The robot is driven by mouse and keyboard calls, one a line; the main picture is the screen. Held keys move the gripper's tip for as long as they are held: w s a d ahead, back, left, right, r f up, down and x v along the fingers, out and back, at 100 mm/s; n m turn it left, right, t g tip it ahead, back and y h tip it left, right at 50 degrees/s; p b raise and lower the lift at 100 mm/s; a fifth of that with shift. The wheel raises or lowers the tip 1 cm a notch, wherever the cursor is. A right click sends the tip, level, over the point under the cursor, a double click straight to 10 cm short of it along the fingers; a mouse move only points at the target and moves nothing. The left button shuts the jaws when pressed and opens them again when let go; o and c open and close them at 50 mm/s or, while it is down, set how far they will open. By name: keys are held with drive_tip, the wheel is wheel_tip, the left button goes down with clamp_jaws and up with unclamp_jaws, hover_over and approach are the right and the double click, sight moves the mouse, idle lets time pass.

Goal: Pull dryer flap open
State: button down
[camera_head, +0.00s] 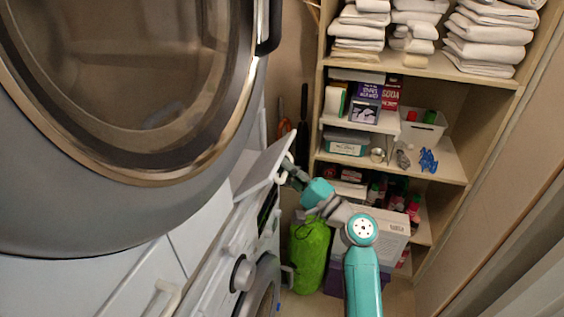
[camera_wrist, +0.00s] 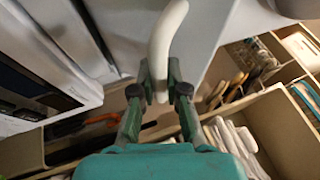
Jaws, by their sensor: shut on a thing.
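The flap (camera_head: 262,160) is a light grey-white panel that stands out at a slant between the upper round-doored machine and the lower one in the head view. A white curved handle (camera_wrist: 165,40) sits on its outer edge. In the wrist view my gripper (camera_wrist: 161,88) has its two dark green fingers shut on this handle, one on each side. In the head view my gripper (camera_head: 287,173) reaches the flap's right edge, small and partly hidden. The grey panel (camera_wrist: 205,25) of the flap fills the top middle of the wrist view.
The large round door (camera_head: 130,80) fills the upper left. A lower machine with a knob (camera_head: 242,274) stands below the flap. Shelves (camera_head: 440,165) with towels and boxes rise at the right. A green bag (camera_head: 309,255) stands close to my arm.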

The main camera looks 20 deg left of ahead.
wheel_tip(320, 180, down, 6)
drive_tip(key=shift+d, duration=0.3)
idle(0.3)
drive_tip(key=shift+f, duration=0.1)
idle(0.3)
drive_tip(key=c, duration=1.2)
unclamp_jaws()
drive_tip(key=shift+d, duration=0.1)
drive_tip(key=v, duration=1.2)
